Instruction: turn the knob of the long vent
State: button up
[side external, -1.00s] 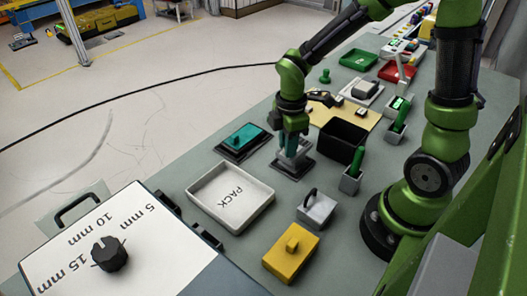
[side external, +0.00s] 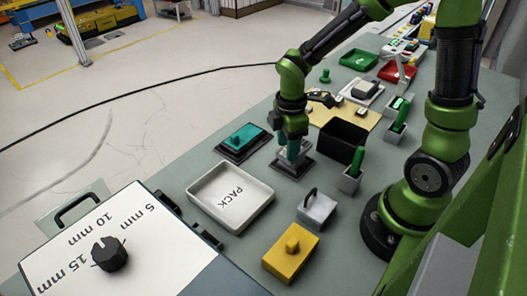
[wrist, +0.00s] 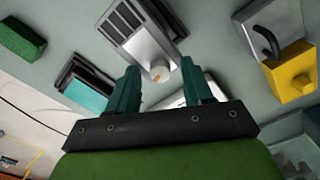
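The long vent (wrist: 138,32) is a grey panel with dark slats in the wrist view. Its round pale knob (wrist: 160,70) with an orange mark is at the end nearest my gripper. My gripper (wrist: 160,78) is open, with one teal finger on each side of the knob in the picture. I cannot tell whether either finger touches it. In the side view, my gripper (side external: 291,158) points down over the vent's dark base (side external: 293,172), and its fingers hide the knob.
A teal square part (side external: 243,138) on a dark base stands left of the vent. The white PACK tray (side external: 262,205) is in front of it. A black bin (side external: 342,140) stands to the right. A grey handled block (side external: 316,208) and a yellow block (side external: 291,252) lie nearer the camera.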

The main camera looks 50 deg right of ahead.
notch_tip(320, 180, up, 17)
dwell(0.7)
jog(key=shift+f, duration=0.1)
notch_tip(320, 180, down, 17)
jog(key=shift+r, duration=0.1)
dwell(0.6)
jog(key=shift+c, duration=0.3)
